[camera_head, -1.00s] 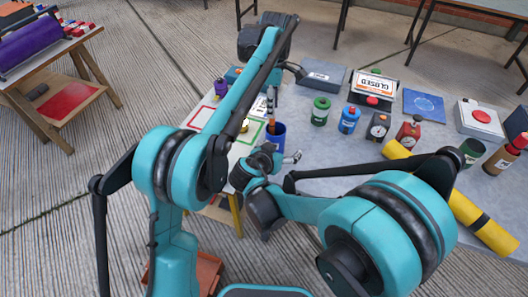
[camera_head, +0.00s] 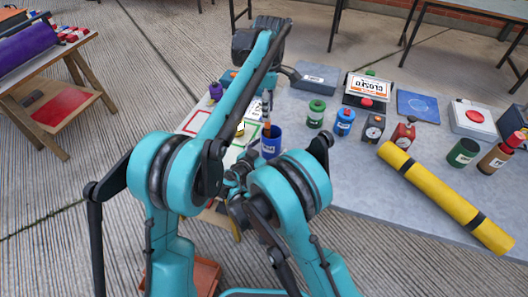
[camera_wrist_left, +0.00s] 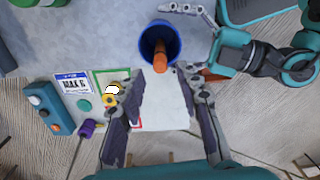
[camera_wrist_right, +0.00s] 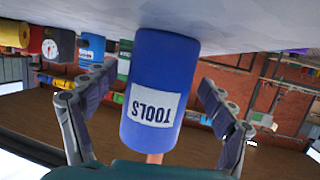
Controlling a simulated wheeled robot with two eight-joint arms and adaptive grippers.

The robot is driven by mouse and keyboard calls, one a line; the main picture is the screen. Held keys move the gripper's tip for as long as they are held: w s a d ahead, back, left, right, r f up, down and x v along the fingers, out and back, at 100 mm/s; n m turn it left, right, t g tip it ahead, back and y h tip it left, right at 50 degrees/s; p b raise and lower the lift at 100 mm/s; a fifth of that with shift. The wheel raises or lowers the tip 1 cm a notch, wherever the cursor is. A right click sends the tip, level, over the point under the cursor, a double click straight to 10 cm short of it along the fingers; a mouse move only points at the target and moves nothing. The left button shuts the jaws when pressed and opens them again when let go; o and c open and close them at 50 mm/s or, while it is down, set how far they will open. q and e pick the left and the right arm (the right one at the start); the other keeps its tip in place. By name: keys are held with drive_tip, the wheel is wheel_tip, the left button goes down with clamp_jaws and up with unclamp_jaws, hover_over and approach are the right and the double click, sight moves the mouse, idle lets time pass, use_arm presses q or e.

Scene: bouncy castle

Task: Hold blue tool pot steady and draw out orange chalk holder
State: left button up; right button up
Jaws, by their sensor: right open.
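The blue tool pot (camera_head: 271,149) stands upright on the grey table. The orange chalk holder (camera_head: 267,129) stands in it and pokes out above the rim. My left gripper (camera_wrist_left: 166,85) is open above the pot in the left wrist view, with the orange holder (camera_wrist_left: 160,56) just beyond the gap between its fingertips. My right gripper (camera_wrist_right: 157,76) is open, its fingers on either side of the pot (camera_wrist_right: 160,80), with visible gaps. The pot's TOOLS label looks upside down there. My arms hide part of the right gripper in the head view.
Green (camera_head: 316,114) and blue (camera_head: 344,122) containers, a black gauge (camera_head: 374,128) and a red one (camera_head: 404,133) stand right of the pot. A yellow roll (camera_head: 445,197) lies along the right front. A colour-framed board (camera_wrist_left: 160,110) lies beside the pot.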

drive_tip(key=shift+w+d+f, duration=0.2)
drive_tip(key=shift+w+d, duration=0.1)
drive_tip(key=shift+w, duration=0.25)
use_arm(q)
drive_tip(key=shift+o, duration=0.4)
use_arm(e)
drive_tip(key=c, duration=1.5)
use_arm(q)
drive_tip(key=shift+o, duration=0.5)
wheel_tip(320, 180, up, 6)
drive_tip(key=m, duration=0.1)
drive_tip(key=shift+m, duration=0.4)
drive_tip(key=shift+f, duration=5.5)
